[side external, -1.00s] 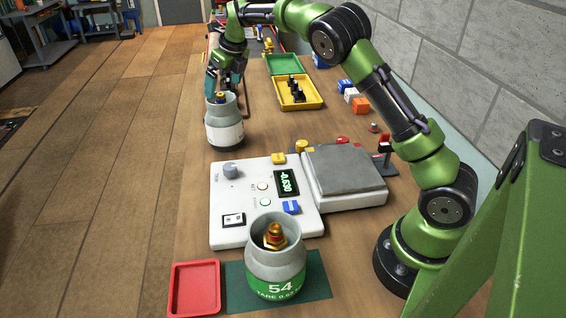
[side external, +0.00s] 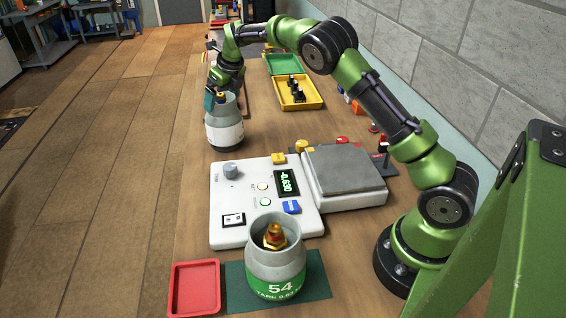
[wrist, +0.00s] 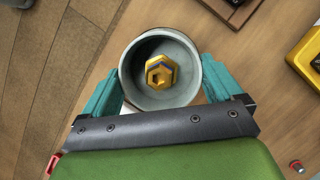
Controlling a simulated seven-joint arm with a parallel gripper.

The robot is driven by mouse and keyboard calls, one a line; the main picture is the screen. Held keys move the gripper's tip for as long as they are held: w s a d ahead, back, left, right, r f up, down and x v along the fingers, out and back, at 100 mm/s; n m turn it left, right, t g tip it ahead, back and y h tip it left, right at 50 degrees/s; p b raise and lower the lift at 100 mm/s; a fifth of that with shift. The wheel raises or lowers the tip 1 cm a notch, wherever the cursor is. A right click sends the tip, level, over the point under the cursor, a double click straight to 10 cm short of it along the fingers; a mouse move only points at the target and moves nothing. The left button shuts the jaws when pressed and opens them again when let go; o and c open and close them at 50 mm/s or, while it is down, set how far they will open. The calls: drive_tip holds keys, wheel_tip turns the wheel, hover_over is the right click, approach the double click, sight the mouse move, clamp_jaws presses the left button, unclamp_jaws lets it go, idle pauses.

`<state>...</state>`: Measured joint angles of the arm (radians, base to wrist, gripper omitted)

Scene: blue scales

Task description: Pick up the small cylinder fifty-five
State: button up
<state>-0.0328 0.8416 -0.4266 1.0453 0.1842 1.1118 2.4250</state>
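A grey cylinder (side external: 225,132) with a white lower band stands upright on the bench beyond the scale. Its number is not readable. In the wrist view its round collar (wrist: 132,72) surrounds a brass valve (wrist: 160,73). My gripper (wrist: 161,88) has its two teal fingers spread, one on each side of the collar, with no clear grip showing. In the side view my gripper (side external: 212,98) is at the top of this cylinder. Another grey cylinder (side external: 276,262), marked 54 on a green band, stands upright on a green mat (side external: 318,275) in front.
A white control box (side external: 238,200) reading -0.630 and a scale with a grey plate (side external: 343,168) lie between the cylinders. A red tray (side external: 195,288) is at front left. A yellow case (side external: 312,100) with black pieces lies behind right.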

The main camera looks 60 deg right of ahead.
drive_tip(key=c, duration=0.7)
drive_tip(key=shift+w+r, duration=0.1)
drive_tip(key=shift+r, duration=0.15)
drive_tip(key=shift+c, duration=1.1)
drive_tip(key=shift+r, duration=0.1)
